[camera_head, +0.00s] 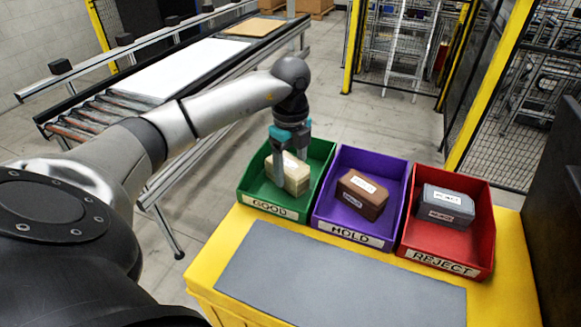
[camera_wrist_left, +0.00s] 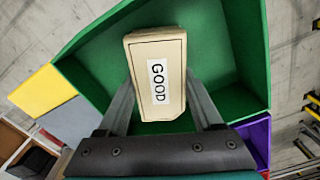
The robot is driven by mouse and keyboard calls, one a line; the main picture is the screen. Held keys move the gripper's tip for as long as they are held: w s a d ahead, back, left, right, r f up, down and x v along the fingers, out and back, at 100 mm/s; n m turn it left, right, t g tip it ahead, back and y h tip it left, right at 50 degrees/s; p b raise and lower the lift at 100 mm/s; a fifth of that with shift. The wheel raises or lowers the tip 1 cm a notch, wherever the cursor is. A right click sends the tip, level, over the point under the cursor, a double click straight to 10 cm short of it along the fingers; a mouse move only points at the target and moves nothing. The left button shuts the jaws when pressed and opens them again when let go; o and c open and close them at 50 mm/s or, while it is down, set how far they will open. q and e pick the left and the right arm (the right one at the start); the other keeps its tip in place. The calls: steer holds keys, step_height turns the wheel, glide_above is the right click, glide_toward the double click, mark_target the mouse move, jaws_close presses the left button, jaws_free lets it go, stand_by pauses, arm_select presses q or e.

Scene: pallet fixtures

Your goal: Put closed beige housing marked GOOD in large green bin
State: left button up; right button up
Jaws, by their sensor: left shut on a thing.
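The closed beige housing (camera_head: 296,181) is in the green bin area at the left of the bin row. In the left wrist view the housing (camera_wrist_left: 158,62) shows its white GOOD label, with the green bin's floor behind it. My left gripper (camera_head: 291,158) reaches down into the large green bin (camera_head: 254,200) and is shut on the housing, one finger on each side. Whether the housing touches the bin floor cannot be told. The green bin's front carries a GOOD sign. My right gripper is not in view.
A purple HOLD bin (camera_head: 341,223) with a brown housing (camera_head: 361,194) stands beside the green bin. A red REJECT bin (camera_head: 441,256) with a grey housing (camera_head: 444,206) stands at the right. A grey mat (camera_head: 335,283) on the yellow table is bare. A roller conveyor (camera_head: 107,113) runs behind my left arm.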

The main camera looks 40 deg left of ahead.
mark_target(291, 164)
arm_select(q)
steer(key=shift+f, duration=0.1)
steer(key=o, duration=1.5)
steer(key=shift+o, duration=0.2)
step_height(291, 164, up, 12)
